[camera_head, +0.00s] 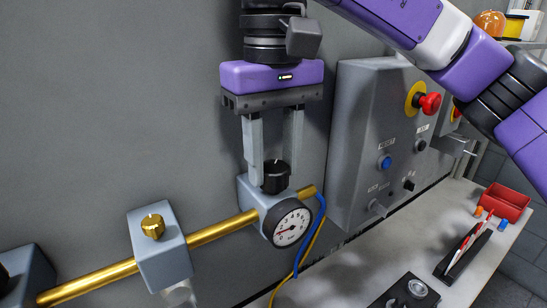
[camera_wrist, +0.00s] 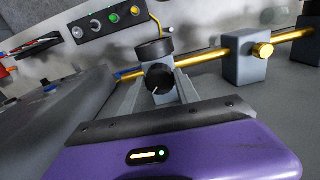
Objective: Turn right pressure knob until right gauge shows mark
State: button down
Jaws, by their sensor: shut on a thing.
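The right pressure knob (camera_head: 276,177) is a black ribbed knob on top of a grey regulator block (camera_head: 250,191). My gripper (camera_head: 270,178) points down from above and is shut on this knob, one finger on each side. The right gauge (camera_head: 291,226) is a round white dial with a black rim on the front of the block. A red mark shows at its lower left, but the exact needle reading is too small to tell. In the wrist view the knob (camera_wrist: 159,77) has a white pointer line, and the gauge (camera_wrist: 155,50) is seen from behind its rim.
A brass pipe (camera_head: 90,283) runs from the block to a grey valve block (camera_head: 160,262) with a brass knob. A blue hose (camera_head: 318,222) hangs at right. A grey control box (camera_head: 352,135) with a red emergency button (camera_head: 430,103) stands close right of my gripper. A red bin (camera_head: 507,203) sits on the bench.

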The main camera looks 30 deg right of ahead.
aim_at(274, 166)
jog(key=n, duration=0.4)
jog(key=shift+r+n, duration=0.1)
jog(key=shift+n, duration=0.2)
jog(key=shift+n+p, duration=0.35)
jog(key=shift+n, duration=2.15)
jog(key=c, duration=0.9)
grip_release()
jog(key=shift+r, duration=0.1)
notch_tip(274, 166, up, 8)
jog(key=shift+f, duration=0.25)
